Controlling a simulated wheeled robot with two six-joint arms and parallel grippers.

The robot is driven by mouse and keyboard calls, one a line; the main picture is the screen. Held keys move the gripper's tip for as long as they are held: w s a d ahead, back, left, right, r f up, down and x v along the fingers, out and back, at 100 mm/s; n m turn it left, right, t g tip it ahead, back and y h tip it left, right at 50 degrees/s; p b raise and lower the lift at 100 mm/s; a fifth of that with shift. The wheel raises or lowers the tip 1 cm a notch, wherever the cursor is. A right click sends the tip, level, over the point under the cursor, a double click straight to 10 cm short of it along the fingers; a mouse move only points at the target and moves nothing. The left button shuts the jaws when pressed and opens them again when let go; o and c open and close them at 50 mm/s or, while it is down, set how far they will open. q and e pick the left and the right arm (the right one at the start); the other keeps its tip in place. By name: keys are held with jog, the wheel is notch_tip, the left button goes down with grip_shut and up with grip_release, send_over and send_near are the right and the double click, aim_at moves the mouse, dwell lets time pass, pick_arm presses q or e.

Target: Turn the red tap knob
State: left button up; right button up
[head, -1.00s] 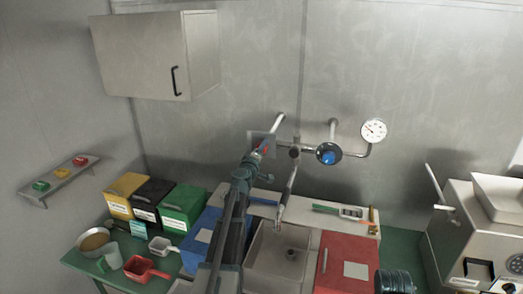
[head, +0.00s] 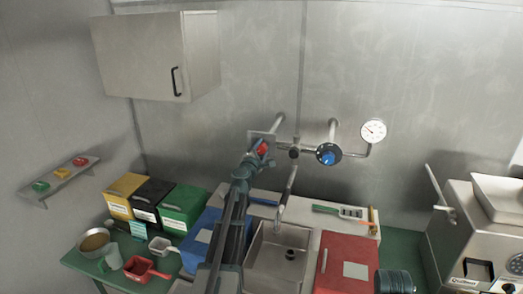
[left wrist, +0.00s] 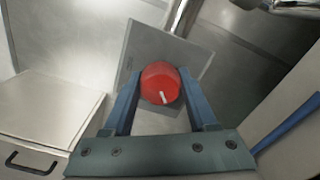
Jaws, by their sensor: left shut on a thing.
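The red tap knob (head: 263,147) sits on a grey square plate on the back wall, left of the pipework. In the left wrist view the knob (left wrist: 160,80) is round, with a white mark pointing down and slightly right. My left gripper (head: 258,154) reaches up to it from below. In the left wrist view its two blue fingers (left wrist: 160,97) stand one on each side of the knob, shut on it. The far side of the knob is hidden. My right gripper is not in view.
A blue valve (head: 328,154) and a round gauge (head: 374,131) are on the pipes to the right. A sink (head: 280,262) lies below the spout. A wall cabinet (head: 150,55) hangs at upper left. Green, black and yellow bins stand at lower left.

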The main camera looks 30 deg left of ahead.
pick_arm(q)
jog(key=shift+n, duration=0.6)
jog(key=shift+s, duration=0.1)
jog(key=o, duration=1.4)
jog(key=shift+c, duration=0.2)
jog(key=v, duration=1.3)
jog(key=shift+s, duration=0.35)
jog(key=shift+f, duration=0.15)
